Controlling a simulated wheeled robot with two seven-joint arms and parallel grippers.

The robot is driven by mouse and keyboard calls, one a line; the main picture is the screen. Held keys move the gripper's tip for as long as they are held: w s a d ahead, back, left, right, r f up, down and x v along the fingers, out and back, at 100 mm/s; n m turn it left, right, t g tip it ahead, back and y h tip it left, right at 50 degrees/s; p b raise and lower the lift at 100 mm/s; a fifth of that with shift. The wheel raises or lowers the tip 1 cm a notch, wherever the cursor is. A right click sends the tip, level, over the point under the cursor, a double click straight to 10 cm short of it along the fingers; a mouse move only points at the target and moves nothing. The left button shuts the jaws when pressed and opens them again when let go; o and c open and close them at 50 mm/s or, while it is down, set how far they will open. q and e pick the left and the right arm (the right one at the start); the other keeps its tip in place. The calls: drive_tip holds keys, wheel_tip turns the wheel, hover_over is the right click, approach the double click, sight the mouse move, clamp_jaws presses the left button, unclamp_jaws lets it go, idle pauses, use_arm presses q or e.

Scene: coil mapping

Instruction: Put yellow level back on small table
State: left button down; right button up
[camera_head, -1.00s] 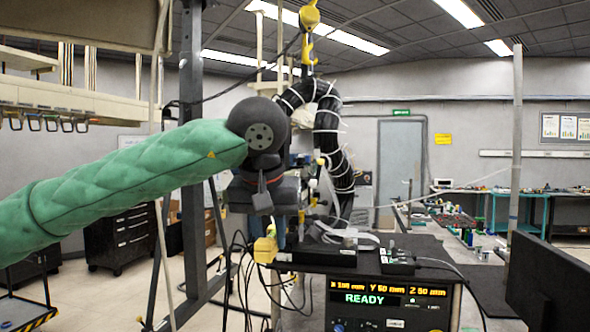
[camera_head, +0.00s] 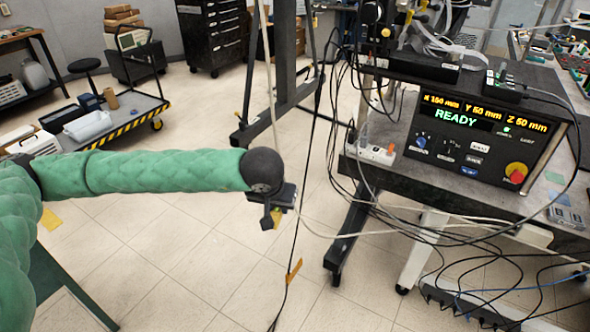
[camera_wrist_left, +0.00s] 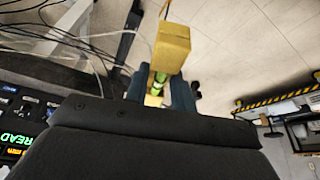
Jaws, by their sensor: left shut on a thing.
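My left gripper (camera_head: 277,214) hangs over open floor in the middle of the head view, left of the machine with the READY display. It is shut on the yellow level, of which only a small yellow part (camera_head: 279,213) shows below the gripper. In the left wrist view the yellow level (camera_wrist_left: 172,47) sticks out beyond the fingers, with a green vial between them. The left gripper (camera_wrist_left: 160,92) hides its near part. My right gripper is in neither view. I cannot tell which surface is the small table.
A low cart (camera_head: 150,105) with black-and-yellow edges stands at the left and holds a white bin (camera_head: 88,126). The control machine (camera_head: 470,135) with hanging cables stands at the right. A dark green edge (camera_head: 60,290) shows at the lower left. The floor between is mostly clear.

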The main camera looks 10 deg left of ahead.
use_arm(q)
wheel_tip(320, 180, down, 9)
drive_tip(key=a, duration=0.2)
drive_tip(key=shift+s+a+r, duration=0.15)
drive_tip(key=shift+s+a, duration=0.05)
drive_tip(key=shift+a, duration=0.1)
drive_tip(key=shift+d, duration=0.1)
